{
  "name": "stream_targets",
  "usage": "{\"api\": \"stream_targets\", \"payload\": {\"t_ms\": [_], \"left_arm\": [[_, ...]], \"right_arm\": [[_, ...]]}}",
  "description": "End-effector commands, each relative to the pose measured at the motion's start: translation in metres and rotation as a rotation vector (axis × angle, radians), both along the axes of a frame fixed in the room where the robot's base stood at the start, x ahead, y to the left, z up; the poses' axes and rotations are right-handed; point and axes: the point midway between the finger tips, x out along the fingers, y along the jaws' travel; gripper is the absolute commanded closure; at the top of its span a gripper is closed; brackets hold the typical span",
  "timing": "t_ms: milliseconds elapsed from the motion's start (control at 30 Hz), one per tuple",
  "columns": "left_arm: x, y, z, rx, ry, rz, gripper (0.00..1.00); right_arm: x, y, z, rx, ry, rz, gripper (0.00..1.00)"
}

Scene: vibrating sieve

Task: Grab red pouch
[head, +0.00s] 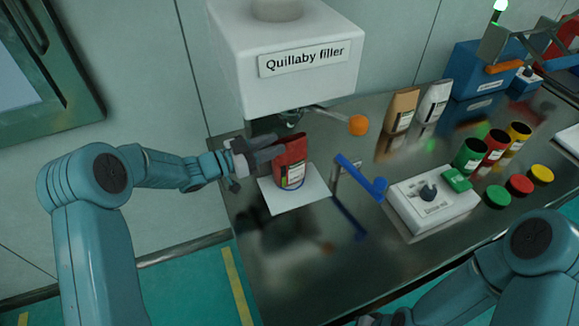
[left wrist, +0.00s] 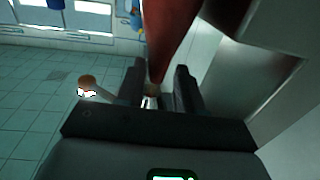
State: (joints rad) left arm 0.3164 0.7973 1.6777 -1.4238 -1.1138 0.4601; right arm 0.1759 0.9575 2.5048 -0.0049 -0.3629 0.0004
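The red pouch (head: 291,165) stands upright on a white square pad (head: 300,199) under the Quillaby filler (head: 290,70). It has a pale label on its front. My left gripper (head: 268,156) reaches in from the left at the pouch's upper part. In the left wrist view the red pouch (left wrist: 172,35) rises between the two dark fingers (left wrist: 160,80). The fingers stand apart, and a narrow gap seems to show beside the pouch. My right arm comes in at the lower right; its gripper is mostly cut off by the bottom edge.
A blue lever (head: 362,178) and a white switch box (head: 432,203) with a dark knob stand right of the pouch. An orange ball (head: 358,125) tops a filler lever. Tan (head: 401,110) and white (head: 432,103) pouches, and colored jars with lids, stand further right. The table's front is clear.

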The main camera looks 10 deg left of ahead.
Motion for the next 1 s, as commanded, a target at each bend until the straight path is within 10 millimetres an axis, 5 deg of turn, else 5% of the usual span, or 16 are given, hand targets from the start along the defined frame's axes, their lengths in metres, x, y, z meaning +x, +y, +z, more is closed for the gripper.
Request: {"api": "stream_targets", "payload": {"t_ms": [300, 567, 600, 700, 1000], "left_arm": [[0.028, -0.04, 0.001, 0.0, -0.001, -0.003, 0.64], [0.031, -0.043, -0.001, 0.0, 0.0, -0.001, 0.64], [0.031, -0.043, -0.001, 0.0, 0.0, -0.001, 0.67], [0.031, -0.043, -0.001, 0.0, 0.0, -0.001, 1.0], [0.031, -0.043, 0.0, -0.001, -0.001, -0.001, 1.0]], "right_arm": [[0.0, 0.0, 0.017, 0.0, 0.0, 0.0, 1.0], [0.0, 0.0, 0.017, 0.0, 0.0, 0.0, 1.0], [0.0, 0.0, 0.017, 0.0, 0.0, 0.0, 1.0], [0.0, 0.0, 0.017, 0.0, 0.0, 0.0, 1.0], [0.0, 0.0, 0.017, 0.0, 0.0, 0.0, 1.0]]}}
